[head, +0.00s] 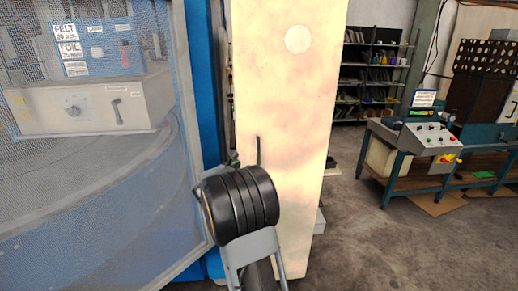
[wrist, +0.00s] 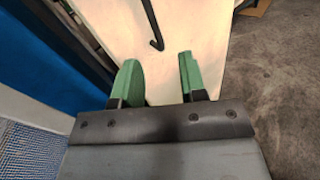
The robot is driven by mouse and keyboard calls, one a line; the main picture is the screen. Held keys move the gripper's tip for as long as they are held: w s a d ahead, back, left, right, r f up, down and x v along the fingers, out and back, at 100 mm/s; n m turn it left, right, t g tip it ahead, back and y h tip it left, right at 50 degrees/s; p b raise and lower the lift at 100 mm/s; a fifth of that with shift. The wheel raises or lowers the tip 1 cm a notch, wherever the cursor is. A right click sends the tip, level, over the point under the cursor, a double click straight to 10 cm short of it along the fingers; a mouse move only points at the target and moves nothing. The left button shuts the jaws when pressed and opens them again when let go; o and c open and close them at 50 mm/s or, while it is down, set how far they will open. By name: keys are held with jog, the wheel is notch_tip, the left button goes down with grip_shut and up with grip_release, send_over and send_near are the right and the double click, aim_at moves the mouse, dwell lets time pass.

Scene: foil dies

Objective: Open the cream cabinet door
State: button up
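The cream cabinet door (head: 290,110) is a tall, blotchy panel in the middle of the head view, with a pale round disc near its top. A thin dark handle (head: 258,150) stands on it; in the wrist view the handle (wrist: 152,24) ends in a small hook. My gripper (wrist: 160,78) is open and empty, its two green fingers apart. The handle's hooked end lies just beyond the fingertips, between them in the picture, and not touching. In the head view my black wrist hides most of the gripper. Whether the door is ajar is unclear.
A blue-framed mesh guard (head: 90,200) stands close on the left, with a dark narrow gap between its blue post (head: 203,80) and the door. At right are a workbench with a control box (head: 430,138) and shelves (head: 370,75). The concrete floor (head: 400,250) at front right is clear.

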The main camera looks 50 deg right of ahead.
aim_at(259, 150)
jog(key=shift+n+t+h, duration=0.4)
jog(key=shift+n, duration=0.5)
jog(key=p+x, duration=0.1)
jog(key=x, duration=0.4)
jog(key=p+x, duration=0.2)
jog(key=x, duration=0.3)
jog(key=w+p+x, duration=0.1)
jog(key=x, duration=0.4)
jog(key=shift+w, duration=0.1)
jog(key=shift+c, duration=0.5)
grip_shut()
